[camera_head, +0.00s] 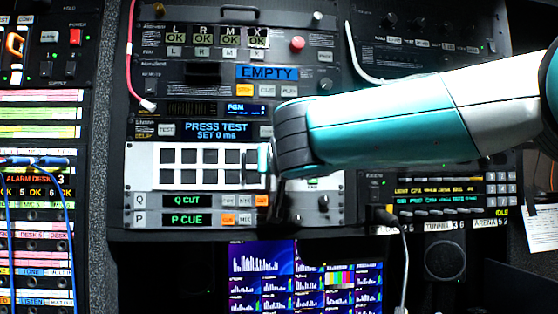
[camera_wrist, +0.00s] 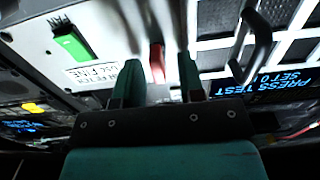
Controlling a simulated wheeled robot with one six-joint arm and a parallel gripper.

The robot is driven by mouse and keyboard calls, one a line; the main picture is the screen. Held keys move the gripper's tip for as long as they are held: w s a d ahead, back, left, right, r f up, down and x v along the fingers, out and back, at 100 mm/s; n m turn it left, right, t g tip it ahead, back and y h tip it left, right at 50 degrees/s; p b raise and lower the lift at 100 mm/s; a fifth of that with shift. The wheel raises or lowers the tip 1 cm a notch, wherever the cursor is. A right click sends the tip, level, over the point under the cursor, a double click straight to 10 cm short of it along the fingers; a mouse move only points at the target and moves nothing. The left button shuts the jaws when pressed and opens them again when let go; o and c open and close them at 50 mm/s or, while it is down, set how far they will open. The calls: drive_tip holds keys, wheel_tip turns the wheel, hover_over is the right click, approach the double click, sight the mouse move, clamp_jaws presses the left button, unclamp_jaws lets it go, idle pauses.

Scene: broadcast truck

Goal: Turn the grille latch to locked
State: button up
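The grille (camera_head: 205,168) is a pale panel with dark square openings in the middle of the rack in the head view. Its bars and dark openings (camera_wrist: 213,60) also show at the upper right in the wrist view. A small red piece (camera_wrist: 157,62), seemingly the latch lever, stands between the two fingers of my gripper (camera_wrist: 159,72), with gaps on both sides. My gripper is open around it; contact cannot be told. In the head view my gripper (camera_head: 264,160) is at the grille's right edge and hides the latch.
A black handle (camera_wrist: 255,45) sticks out from the panel close to the right finger.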

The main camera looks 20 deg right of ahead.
clamp_jaws()
drive_tip(key=n, duration=0.3)
drive_tip(key=n+b, duration=0.1)
drive_tip(key=shift+a+n, duration=0.25)
drive_tip(key=shift+n, duration=0.15)
drive_tip(key=shift+w+a+f+n+p, duration=0.15)
drive_tip(key=shift+n+p, duration=0.3)
drive_tip(key=shift+n, duration=1.7)
drive_tip(key=shift+s+a+f+n+p, duration=0.15)
drive_tip(key=shift+n+p, duration=0.25)
drive_tip(key=shift+n, duration=1.8)
drive_tip(key=shift+w+f+n+p, duration=0.15)
drive_tip(key=shift+n+p, duration=0.3)
drive_tip(key=shift+n, duration=1.7)
drive_tip(key=shift+f, duration=0.1)
